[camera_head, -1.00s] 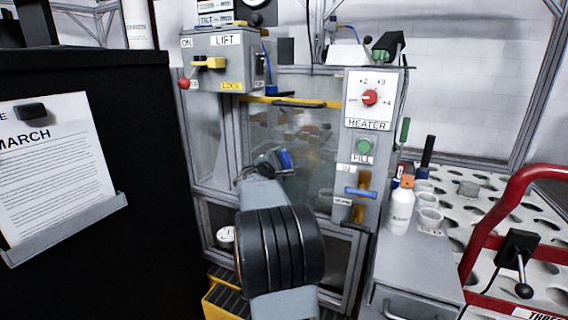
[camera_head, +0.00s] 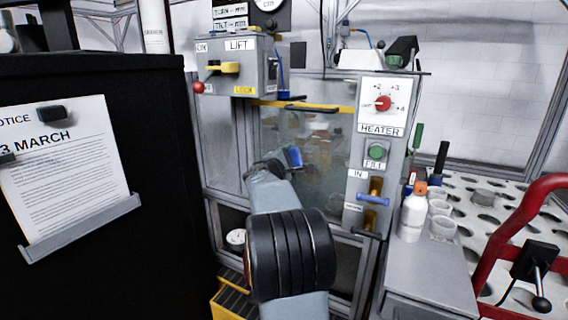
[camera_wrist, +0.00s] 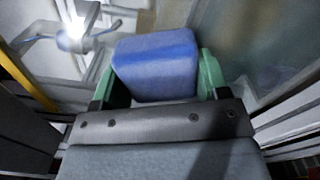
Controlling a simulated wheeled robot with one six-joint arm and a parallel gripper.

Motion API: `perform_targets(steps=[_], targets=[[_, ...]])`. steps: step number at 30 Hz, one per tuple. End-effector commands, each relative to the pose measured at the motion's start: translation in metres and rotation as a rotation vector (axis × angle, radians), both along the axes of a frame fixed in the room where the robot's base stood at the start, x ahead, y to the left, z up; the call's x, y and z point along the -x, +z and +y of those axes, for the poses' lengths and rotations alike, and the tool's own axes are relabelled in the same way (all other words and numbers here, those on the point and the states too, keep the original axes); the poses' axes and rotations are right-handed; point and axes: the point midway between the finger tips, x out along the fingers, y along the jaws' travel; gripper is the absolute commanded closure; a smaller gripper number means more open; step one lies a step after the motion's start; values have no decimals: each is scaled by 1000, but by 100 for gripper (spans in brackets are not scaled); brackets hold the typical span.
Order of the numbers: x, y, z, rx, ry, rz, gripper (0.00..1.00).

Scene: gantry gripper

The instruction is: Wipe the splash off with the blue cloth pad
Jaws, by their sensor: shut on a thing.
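The blue cloth pad (camera_head: 293,157) is held between the green fingers of my gripper (camera_wrist: 158,76). The pad (camera_wrist: 157,62) fills the gap between the fingers in the wrist view. In the head view my gripper (camera_head: 276,161) is partly hidden by my own arm and stands in front of the cabinet's clear panel (camera_head: 325,125). The panel has murky brownish patches in its middle; I cannot tell whether these are the splash or things behind the panel. I cannot tell whether the pad touches the panel.
A column with a heater dial (camera_head: 382,103) and a blue-handled valve (camera_head: 372,198) stands right of the panel. The lift box (camera_head: 238,66) is at upper left. A white bottle (camera_head: 413,212) stands on the right counter. A black cabinet (camera_head: 150,110) blocks the left; a red rail (camera_head: 495,245) is at right.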

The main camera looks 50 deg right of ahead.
Motion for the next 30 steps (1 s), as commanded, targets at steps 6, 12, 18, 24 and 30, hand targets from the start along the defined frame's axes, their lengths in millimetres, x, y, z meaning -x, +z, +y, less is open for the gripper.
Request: perform_targets(steps=[6,12,18,24,30], targets=[[21,-3,-6,2,-7,0,54],[26,-1,-6,1,-3,2,54],[37,-1,-8,0,-3,1,54],[53,-1,-11,1,-1,1,54],[60,-1,-13,-1,1,1,54]])
